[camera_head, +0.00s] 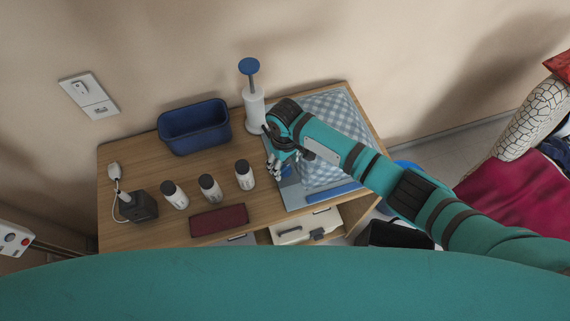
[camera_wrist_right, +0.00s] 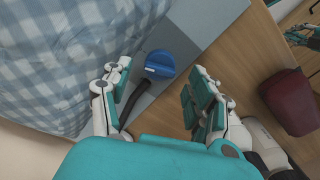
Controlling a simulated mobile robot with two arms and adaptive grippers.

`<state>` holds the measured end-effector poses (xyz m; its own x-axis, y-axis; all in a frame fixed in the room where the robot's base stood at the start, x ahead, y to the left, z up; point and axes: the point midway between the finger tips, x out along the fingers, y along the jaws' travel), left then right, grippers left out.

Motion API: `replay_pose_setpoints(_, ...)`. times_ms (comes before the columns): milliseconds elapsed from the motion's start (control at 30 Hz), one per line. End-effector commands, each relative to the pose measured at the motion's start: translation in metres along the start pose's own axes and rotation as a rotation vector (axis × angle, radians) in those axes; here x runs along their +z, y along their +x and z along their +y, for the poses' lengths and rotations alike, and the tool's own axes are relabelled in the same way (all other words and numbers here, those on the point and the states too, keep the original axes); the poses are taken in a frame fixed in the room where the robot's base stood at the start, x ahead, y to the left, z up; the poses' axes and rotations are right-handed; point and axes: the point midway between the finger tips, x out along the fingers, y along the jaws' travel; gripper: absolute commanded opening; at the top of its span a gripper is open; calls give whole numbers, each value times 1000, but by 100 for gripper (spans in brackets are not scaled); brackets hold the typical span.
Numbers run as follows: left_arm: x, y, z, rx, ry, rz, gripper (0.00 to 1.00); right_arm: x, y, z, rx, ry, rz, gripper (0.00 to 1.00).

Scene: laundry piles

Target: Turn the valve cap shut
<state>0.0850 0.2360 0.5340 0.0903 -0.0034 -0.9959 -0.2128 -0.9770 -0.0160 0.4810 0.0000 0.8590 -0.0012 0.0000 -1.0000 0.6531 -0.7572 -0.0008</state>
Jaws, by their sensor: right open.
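The blue round valve cap (camera_wrist_right: 160,64) has a raised bar across it. It sits on the grey-blue edge of the bag with checked cloth (camera_head: 332,115), which lies on the wooden table. My right gripper (camera_wrist_right: 158,72) is open, its fingers on either side of the cap, with visible gaps in the right wrist view. In the head view my right gripper (camera_head: 274,166) is over the bag's left edge and hides most of the cap. Part of what looks like my left gripper (camera_wrist_right: 303,38) shows at the right wrist view's edge; its jaw state is unclear.
A white pump with a blue handle (camera_head: 253,108) stands behind my right gripper. Several white bottles with dark caps (camera_head: 209,188) stand to its left. A blue bin (camera_head: 194,127), a maroon box (camera_head: 218,220) and a dark block (camera_head: 140,207) are also on the table (camera_head: 125,160).

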Motion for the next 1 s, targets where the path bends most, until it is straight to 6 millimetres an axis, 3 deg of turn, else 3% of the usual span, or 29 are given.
replay_pose_setpoints(200, -1, 0, 0, 0, 0, 1, 0, -1, -49, 1, 0, -1, 6, 60)
replay_pose_setpoints(433, -1, 0, 0, 0, 0, 1, 0, -1, -88, 1, 1, 0, 4, 60)
replay_pose_setpoints(600, -1, 0, 0, 0, 0, 1, 0, 0, -100, 0, 1, 0, 2, 60)
replay_pose_setpoints(867, -1, 0, 0, 0, 0, 1, 0, 0, -102, 0, 1, 0, 1, 60)
replay_pose_setpoints(1000, -1, 0, 0, 0, 0, 1, 16, 2, -100, -4, -11, 0, 9, 60)
